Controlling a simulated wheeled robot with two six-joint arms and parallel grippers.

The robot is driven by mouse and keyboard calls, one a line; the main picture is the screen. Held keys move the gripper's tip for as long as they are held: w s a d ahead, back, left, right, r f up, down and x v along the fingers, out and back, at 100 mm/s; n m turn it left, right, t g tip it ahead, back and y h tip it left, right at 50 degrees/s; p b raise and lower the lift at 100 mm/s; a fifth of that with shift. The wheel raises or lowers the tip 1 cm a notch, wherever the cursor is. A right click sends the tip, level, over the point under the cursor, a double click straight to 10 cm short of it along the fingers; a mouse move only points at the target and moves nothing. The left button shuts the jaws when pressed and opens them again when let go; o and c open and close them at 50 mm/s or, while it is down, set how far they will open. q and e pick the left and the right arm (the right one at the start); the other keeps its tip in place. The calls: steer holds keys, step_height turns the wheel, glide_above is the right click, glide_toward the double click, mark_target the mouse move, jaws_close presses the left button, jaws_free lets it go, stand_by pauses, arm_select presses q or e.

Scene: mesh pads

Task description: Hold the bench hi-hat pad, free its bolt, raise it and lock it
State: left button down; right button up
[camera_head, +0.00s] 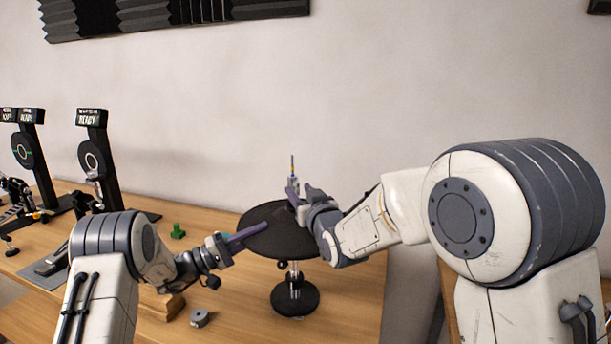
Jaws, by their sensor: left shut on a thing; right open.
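The hi-hat pad (262,243) is a flat black disc on a short chrome post (293,272) with a round black base (284,300), standing on the wooden bench. My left gripper (252,234) is shut on the pad's left rim. My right gripper (296,194) is open over the pad's far right part, fingers pointing up and left. A thin upright rod (292,163) rises just behind its fingers. The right gripper and forearm hide part of the pad. I cannot clearly make out the bolt; a small dark part shows on the post under the pad.
Two pedal stands with lit "READY" signs (89,119) stand at the left. A green block (178,232), a grey round part (201,318) and a wooden block (171,307) lie on the bench (345,305). Bench right of the base is clear. A wall stands behind.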

arm_select(q)
steer(key=shift+a+r, duration=0.1)
steer(key=shift+r, duration=0.1)
arm_select(e)
steer(key=v, duration=1.2)
arm_select(q)
steer(key=c, duration=0.8)
jaws_free()
steer(key=shift+f, duration=0.1)
steer(key=shift+o, duration=0.2)
